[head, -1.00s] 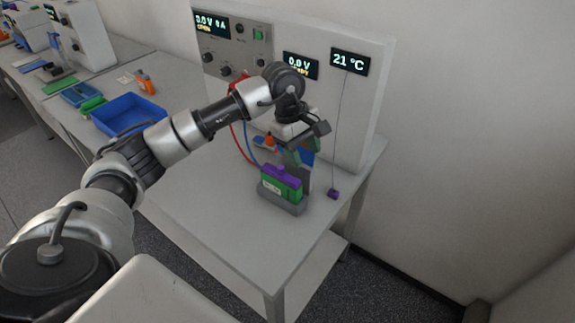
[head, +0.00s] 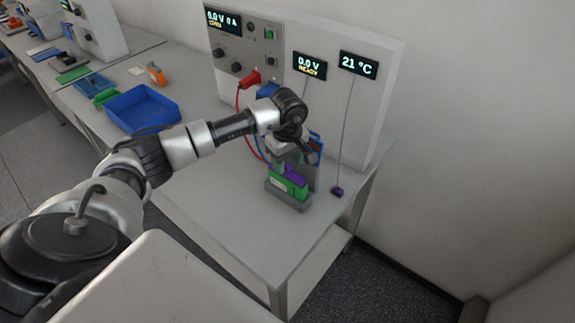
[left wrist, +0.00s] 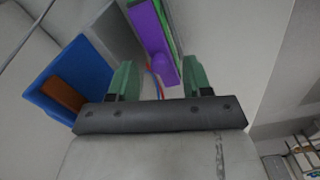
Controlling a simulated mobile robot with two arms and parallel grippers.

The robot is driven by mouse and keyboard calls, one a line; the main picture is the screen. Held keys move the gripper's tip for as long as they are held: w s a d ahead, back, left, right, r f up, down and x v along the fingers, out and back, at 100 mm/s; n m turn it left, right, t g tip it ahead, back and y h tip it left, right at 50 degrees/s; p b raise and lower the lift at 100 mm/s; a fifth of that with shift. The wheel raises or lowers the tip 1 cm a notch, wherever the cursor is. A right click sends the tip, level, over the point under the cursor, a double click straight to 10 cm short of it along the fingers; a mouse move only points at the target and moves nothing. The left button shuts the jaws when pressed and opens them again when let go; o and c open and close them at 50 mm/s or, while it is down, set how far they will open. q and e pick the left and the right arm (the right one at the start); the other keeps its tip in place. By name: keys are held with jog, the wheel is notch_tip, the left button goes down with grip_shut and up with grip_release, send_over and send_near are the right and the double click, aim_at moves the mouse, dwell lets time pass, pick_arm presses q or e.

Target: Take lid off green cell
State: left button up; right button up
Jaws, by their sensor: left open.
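The green cell (head: 287,188) stands upright in a grey holder (head: 289,203) near the table's right end. Its purple lid (head: 295,176) is on top, partly hidden by my gripper. My left gripper (head: 290,163) is over the cell, pointing down at the lid. In the left wrist view, my open left gripper (left wrist: 159,80) has a green-tipped finger to each side of the near end of the purple lid (left wrist: 150,35). A strip of the green cell (left wrist: 168,18) shows beside the lid. Nothing is visibly gripped. My right gripper is not in view.
A cycler panel (head: 352,98) with displays stands behind the cell. Red and blue leads hang from it. A purple sensor (head: 337,191) lies to the right. A blue bin (head: 142,108) stands left.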

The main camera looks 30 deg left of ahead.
pick_arm(q)
jog(key=shift+f, duration=0.65)
grip_shut()
jog(key=shift+r, duration=0.2)
